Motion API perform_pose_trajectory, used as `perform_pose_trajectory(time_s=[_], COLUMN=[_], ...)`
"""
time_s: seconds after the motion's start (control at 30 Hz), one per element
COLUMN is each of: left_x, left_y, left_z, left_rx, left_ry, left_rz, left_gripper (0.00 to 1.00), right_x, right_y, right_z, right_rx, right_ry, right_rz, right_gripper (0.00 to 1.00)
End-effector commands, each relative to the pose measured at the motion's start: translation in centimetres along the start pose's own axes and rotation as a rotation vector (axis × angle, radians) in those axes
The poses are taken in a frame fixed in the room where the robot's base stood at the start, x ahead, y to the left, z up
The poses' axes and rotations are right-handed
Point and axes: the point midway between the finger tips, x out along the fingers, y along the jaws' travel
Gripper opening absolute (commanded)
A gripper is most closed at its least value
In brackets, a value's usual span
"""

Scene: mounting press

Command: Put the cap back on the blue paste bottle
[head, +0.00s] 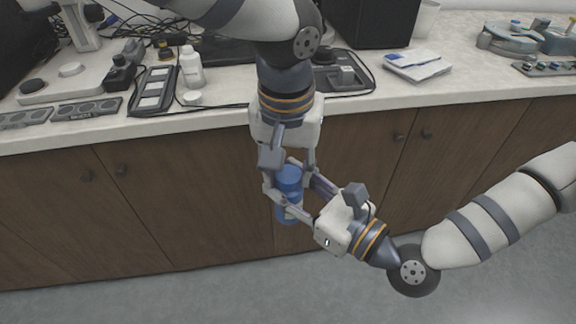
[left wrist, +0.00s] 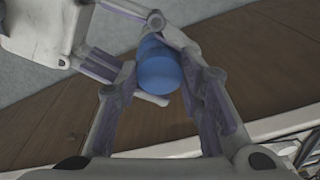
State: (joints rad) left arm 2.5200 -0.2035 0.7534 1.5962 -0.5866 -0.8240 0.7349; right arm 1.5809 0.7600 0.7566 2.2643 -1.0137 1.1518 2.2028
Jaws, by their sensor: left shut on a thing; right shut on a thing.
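The blue paste bottle (head: 284,215) is held upright in the air in front of the cabinet doors, below the counter edge. My right gripper (head: 288,201) comes in from the right and is shut on the bottle's body. My left gripper (head: 288,174) reaches down from above and is shut on the blue cap (head: 289,180) at the top. In the left wrist view the round blue cap top (left wrist: 160,73) sits between my left fingers, with the right gripper's fingers beyond it. The cap and bottle look in line, but the fingers hide the joint, so I cannot tell whether they touch.
The counter (head: 225,117) runs behind my grippers. On it are a white bottle (head: 191,68), a small white disc (head: 192,97), dark trays (head: 86,110) and a stack of papers (head: 417,65). Wooden cabinet doors (head: 180,200) stand behind the held bottle. The floor in front is clear.

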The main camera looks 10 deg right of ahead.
Motion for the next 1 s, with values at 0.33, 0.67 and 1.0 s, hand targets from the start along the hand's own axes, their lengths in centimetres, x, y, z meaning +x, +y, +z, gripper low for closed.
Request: perform_pose_trajectory(time_s=[0.33,0.67,1.0], left_x=[0.0,-0.5,-0.7], left_y=[-0.1,0.0,0.1], left_z=[0.1,0.1,0.1], left_rx=[0.004,0.006,0.004], left_ry=[-0.009,-0.015,-0.011], left_rz=[0.005,0.017,0.013], left_gripper=[0.24,0.21,0.21], right_x=[0.2,0.2,0.2], right_y=[0.2,0.2,0.1], right_z=[1.0,0.9,0.7], right_rx=[0.002,0.001,0.0], right_ry=[-0.027,-0.024,-0.019], right_rz=[0.005,0.005,0.003], right_gripper=[0.0,0.0,0.0])
